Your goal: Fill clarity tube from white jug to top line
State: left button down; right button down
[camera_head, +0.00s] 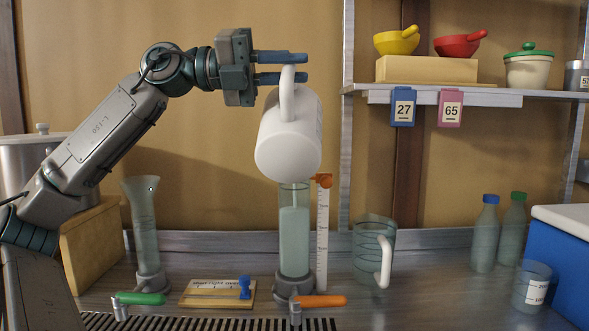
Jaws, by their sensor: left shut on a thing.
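The white jug (288,150) is held in the air by its handle, tilted with its base toward me and its mouth hidden. My left gripper (281,68) is shut on the handle. Right below the jug stands a clear tube (294,240) in a grey base, filled with pale cloudy liquid to a little below its rim. A white scale (323,235) with an orange marker near its top stands just right of the tube. My right gripper is not in view.
An orange-handled tap (318,301) sits at the tube's base. Another flared tube (143,235) stands left, near a green-handled tap (140,298) and a small board (215,293). A glass jug (373,253), bottles (485,235) and a blue cooler (560,265) stand right. A shelf (450,95) is upper right.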

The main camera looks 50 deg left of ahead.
pick_arm(q)
jog(key=shift+w+a+r+n+p, duration=0.2)
jog(key=shift+a+r+n+p, duration=0.1)
jog(key=shift+r+p, duration=0.05)
dwell(1.1)
dwell(1.1)
